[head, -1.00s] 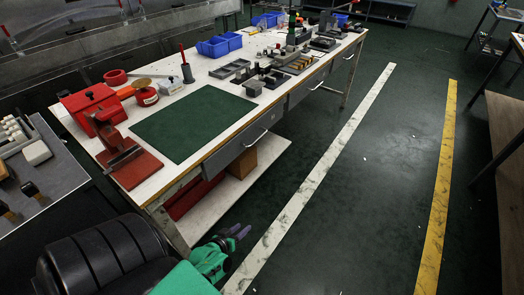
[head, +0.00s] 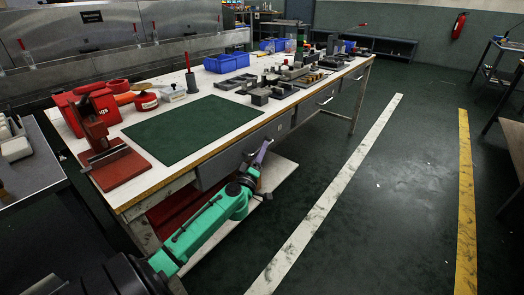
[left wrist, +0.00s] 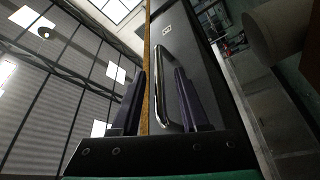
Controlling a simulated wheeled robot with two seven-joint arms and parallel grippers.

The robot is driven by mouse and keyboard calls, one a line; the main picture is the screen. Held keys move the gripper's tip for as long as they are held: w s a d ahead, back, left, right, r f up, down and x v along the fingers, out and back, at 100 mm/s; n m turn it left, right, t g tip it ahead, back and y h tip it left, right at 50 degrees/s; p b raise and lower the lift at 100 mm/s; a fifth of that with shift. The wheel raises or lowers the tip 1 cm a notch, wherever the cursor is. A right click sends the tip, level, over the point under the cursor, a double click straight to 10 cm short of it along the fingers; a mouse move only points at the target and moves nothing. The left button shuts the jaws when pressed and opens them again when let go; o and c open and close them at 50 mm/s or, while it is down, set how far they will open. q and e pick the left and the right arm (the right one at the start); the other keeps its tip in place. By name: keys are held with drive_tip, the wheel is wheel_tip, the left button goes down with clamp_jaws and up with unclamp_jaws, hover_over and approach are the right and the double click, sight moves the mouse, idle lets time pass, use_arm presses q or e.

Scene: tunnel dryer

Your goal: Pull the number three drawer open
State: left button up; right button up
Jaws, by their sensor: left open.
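The near drawer (head: 212,171) under the workbench's front edge is closed, grey-faced. My left gripper (head: 260,156) is in front of it, at its handle, which it mostly hides in the head view. In the left wrist view, the bright curved handle (left wrist: 170,85) lies in the picture between the fingers of my open left gripper (left wrist: 160,72). I cannot tell how deep the handle sits between the fingers. A small pale label (left wrist: 166,30) shows on the drawer face; its mark is too small to read surely. My right gripper is not in view.
More closed drawers (head: 314,104) run along the bench front. The bench top (head: 190,105) carries a green mat (head: 180,129), a red press (head: 110,150) and blue bins (head: 222,63). A lower shelf (head: 277,175) sticks out below. The floor right of the bench is clear.

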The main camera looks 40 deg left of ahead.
use_arm(q)
drive_tip(key=shift+w+a+r, duration=0.1)
drive_tip(key=shift+w+a, duration=0.15)
drive_tip(key=shift+w, duration=0.45)
clamp_jaws()
idle(0.9)
